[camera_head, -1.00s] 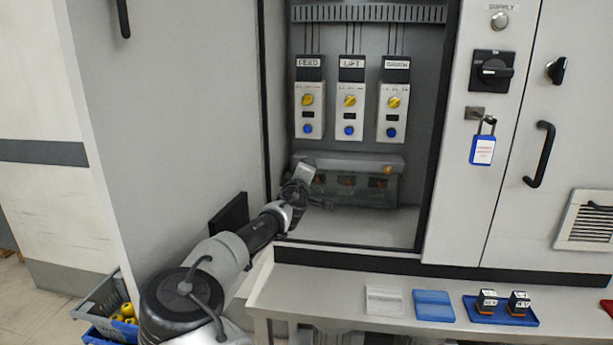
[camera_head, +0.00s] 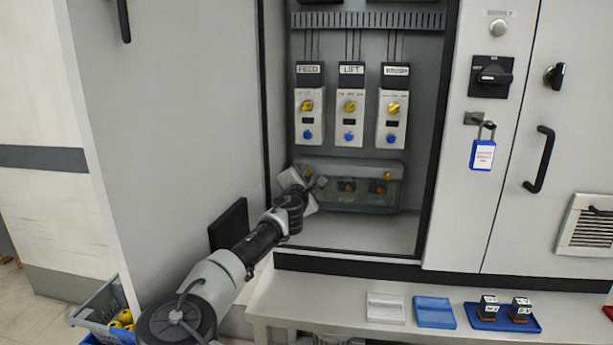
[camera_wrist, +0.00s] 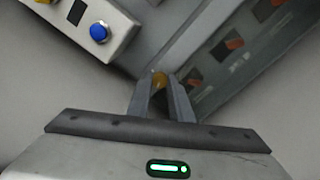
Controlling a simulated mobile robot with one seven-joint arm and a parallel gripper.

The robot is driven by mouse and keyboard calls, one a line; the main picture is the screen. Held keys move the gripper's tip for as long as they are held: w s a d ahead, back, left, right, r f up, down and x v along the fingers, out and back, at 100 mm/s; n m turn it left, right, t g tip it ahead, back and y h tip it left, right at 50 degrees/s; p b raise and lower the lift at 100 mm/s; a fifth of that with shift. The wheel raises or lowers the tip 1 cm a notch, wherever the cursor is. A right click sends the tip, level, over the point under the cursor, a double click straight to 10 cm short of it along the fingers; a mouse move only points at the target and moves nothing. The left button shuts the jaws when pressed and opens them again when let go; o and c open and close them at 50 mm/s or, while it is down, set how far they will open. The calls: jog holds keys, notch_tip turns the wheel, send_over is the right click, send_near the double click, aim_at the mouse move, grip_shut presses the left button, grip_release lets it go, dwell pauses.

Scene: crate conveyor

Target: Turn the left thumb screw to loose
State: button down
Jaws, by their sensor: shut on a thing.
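The clear-fronted cover box (camera_head: 360,208) sits low inside the open cabinet. Its left thumb screw (camera_wrist: 159,78) is yellow and shows between my fingertips in the wrist view. My gripper (camera_wrist: 160,88) is shut on this screw, with one finger on each side. In the head view my gripper (camera_head: 314,184) is at the box's upper left corner and hides part of that end. The right thumb screw (camera_head: 388,175) is yellow and free at the box's upper right. I cannot tell how far the left screw is turned.
Three modules with yellow knobs and blue buttons, FEED (camera_head: 308,120), LIFT (camera_head: 350,120) and a third (camera_head: 392,122), hang above the box. The cabinet's left wall is close beside my arm. A shelf below holds trays (camera_head: 434,313). A padlock (camera_head: 483,154) hangs at right.

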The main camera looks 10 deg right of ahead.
jog(key=n, duration=1.2)
jog(key=shift+a, duration=0.15)
jog(key=shift+n, duration=0.4)
jog(key=c, duration=1.6)
grip_release()
jog(key=shift+s, duration=0.1)
jog(key=p+v, duration=0.2)
jog(key=v, duration=1.5)
jog(key=shift+s, duration=0.1)
